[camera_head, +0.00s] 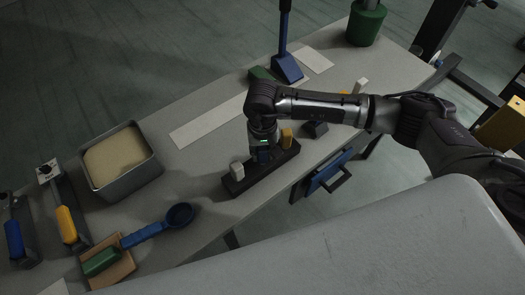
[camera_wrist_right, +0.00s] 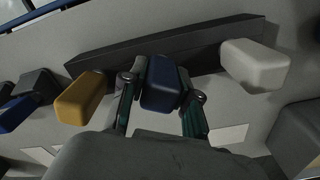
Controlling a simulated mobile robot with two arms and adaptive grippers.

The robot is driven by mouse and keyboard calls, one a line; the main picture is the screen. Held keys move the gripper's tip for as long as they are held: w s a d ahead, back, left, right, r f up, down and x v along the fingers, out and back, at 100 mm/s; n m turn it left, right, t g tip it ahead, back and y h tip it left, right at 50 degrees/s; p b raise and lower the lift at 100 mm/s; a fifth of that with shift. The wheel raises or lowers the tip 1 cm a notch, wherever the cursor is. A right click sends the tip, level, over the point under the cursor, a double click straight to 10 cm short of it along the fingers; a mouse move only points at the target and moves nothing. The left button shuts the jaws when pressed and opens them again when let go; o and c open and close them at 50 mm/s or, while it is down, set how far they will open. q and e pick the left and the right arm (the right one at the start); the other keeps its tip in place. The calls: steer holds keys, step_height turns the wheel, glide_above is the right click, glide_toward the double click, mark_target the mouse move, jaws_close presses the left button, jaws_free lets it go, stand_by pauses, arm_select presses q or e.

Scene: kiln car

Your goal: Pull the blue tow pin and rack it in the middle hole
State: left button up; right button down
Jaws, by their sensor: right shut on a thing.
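The long dark rack (camera_head: 240,187) lies near the front edge of the table. A white pin (camera_head: 237,171) stands at its left end and a yellow pin (camera_head: 287,138) toward its right end. My right gripper (camera_head: 262,157) points down at the rack's middle, between these two pins. In the right wrist view its fingers (camera_wrist_right: 160,100) are shut on the blue tow pin (camera_wrist_right: 160,84), with the yellow pin (camera_wrist_right: 82,98) to the left and the white pin (camera_wrist_right: 254,66) to the right. The blue pin's lower end is hidden, so I cannot tell how deep it sits. My left gripper is not in view.
A sand-filled metal tray (camera_head: 127,184), a blue ladle (camera_head: 150,232) and yellow- and blue-handled tools lie to the left. A small dark block (camera_head: 315,129) stands right of the rack. A blue-based upright tool (camera_head: 287,70) and a green pot (camera_head: 366,24) stand behind.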

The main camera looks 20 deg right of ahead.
mark_target(263, 148)
steer(key=c, duration=0.5)
jaws_free()
steer(key=shift+r, duration=0.25)
steer(key=shift+r+p, duration=0.85)
steer(key=shift+r, duration=1)
steer(key=shift+r, duration=0.2)
step_height(263, 148, up, 12)
stand_by(0.4)
